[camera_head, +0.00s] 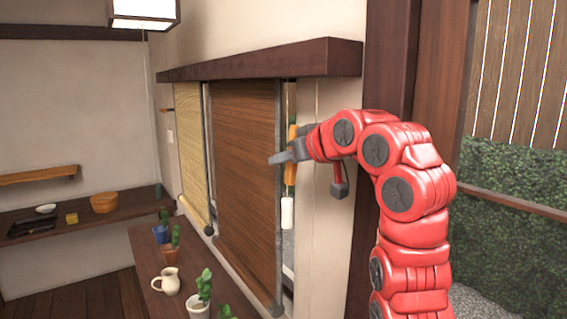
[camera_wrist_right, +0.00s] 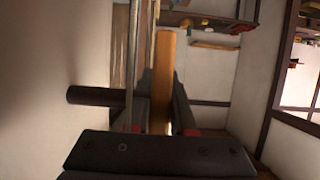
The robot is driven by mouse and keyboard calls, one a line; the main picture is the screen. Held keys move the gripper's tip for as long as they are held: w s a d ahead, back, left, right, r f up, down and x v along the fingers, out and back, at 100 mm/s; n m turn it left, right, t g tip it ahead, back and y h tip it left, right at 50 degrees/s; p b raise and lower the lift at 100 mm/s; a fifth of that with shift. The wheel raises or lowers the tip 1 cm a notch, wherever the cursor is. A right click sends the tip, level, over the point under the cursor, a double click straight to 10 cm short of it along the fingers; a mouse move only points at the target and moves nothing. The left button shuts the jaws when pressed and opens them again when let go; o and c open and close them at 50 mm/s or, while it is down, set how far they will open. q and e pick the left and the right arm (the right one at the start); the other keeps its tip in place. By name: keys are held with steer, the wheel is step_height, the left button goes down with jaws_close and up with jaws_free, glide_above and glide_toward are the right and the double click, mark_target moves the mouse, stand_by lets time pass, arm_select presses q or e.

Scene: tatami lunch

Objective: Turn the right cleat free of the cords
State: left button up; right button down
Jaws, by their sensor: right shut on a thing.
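The right cleat, an orange wooden bar (camera_head: 291,173), stands upright on the wall beside the right edge of the brown blind (camera_head: 245,150). It also shows in the right wrist view (camera_wrist_right: 162,75), upright between my fingers. My right gripper (camera_head: 281,158) is shut on the bar; its fingers hide the bar's middle in the head view. A dark round post (camera_wrist_right: 92,97) reaches from the wall side toward the bar. A white piece (camera_head: 287,213) hangs below the bar. I cannot make out how the cords lie around the cleat. My left gripper is out of view.
A pale blind (camera_head: 190,150) hangs left of the brown one. A dark wooden ledge (camera_head: 260,60) juts out above. Below, a counter (camera_head: 140,250) holds a cream jug (camera_head: 167,281) and potted cacti (camera_head: 199,305). A wooden post (camera_head: 388,70) stands right of the wall.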

steer(key=shift+s+d+f+g+h, duration=0.15)
steer(key=shift+g+h, duration=0.35)
steer(key=shift+g, duration=0.3)
steer(key=c, duration=0.8)
jaws_free()
steer(key=shift+o, duration=0.2)
steer(key=shift+f, duration=0.1)
